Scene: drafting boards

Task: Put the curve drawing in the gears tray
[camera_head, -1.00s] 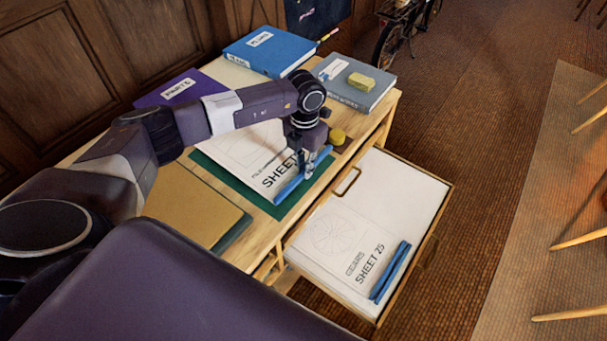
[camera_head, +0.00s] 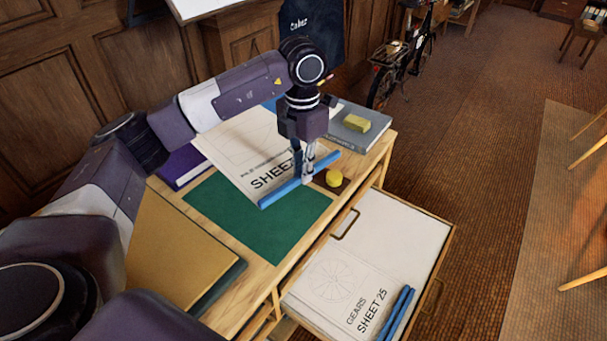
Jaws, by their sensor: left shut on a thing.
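My left gripper (camera_head: 307,180) is shut on the blue edge strip of a white drawing sheet (camera_head: 240,150). It holds the sheet raised above the green mat (camera_head: 255,220) on the desk. The sheet's large lettering starts "SHEET"; the rest is hidden behind the gripper, and its small title is too small to read surely. The gears tray (camera_head: 448,240) is an open wooden drawer at the desk's right side. In it lies a white sheet marked "GEARS SHEET 25" (camera_head: 345,285) with a wheel drawing and blue strips at its right end. My right gripper is not in view.
A grey book (camera_head: 355,136) with a yellow block (camera_head: 356,123) on top lies at the desk's far right. A yellow round thing (camera_head: 334,178) sits near the desk edge. A tan board (camera_head: 170,250) and a purple book (camera_head: 180,167) lie at left.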

